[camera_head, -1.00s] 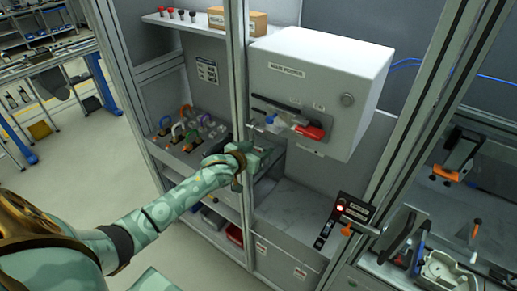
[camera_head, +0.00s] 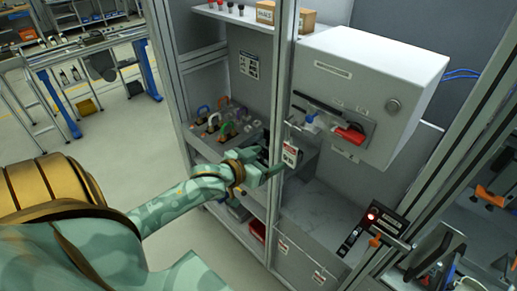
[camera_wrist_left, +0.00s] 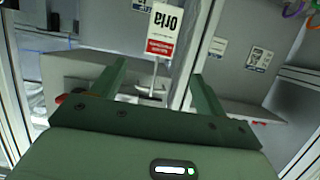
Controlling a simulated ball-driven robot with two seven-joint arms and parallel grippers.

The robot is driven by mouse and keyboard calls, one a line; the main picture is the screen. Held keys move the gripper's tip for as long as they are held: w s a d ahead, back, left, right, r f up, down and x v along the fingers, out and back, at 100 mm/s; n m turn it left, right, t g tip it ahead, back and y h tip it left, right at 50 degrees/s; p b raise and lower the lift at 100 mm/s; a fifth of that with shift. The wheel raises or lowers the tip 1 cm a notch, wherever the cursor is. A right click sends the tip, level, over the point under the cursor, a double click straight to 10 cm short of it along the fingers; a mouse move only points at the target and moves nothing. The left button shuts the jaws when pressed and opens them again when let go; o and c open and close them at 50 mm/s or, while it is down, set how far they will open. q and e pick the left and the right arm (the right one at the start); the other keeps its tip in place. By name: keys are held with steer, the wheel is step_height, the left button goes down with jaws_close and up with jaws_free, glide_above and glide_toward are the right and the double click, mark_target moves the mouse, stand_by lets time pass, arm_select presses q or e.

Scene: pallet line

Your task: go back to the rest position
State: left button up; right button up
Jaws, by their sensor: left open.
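A white and red tag (camera_head: 290,153) is just past the fingertips. The tag also shows in the left wrist view (camera_wrist_left: 163,30), upside down, beyond the fingers; I cannot tell what it hangs from. My right gripper is not in view.
A grey box with a red switch handle (camera_head: 349,134) is right of the gripper. Coloured padlocks (camera_head: 214,121) sit on a shelf to the left. A panel with a lit red lamp (camera_head: 371,217) stands at lower right. The floor at left is open.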

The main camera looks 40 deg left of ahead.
arm_select(q)
steer(key=v, duration=0.3)
steer(key=shift+w, duration=0.1)
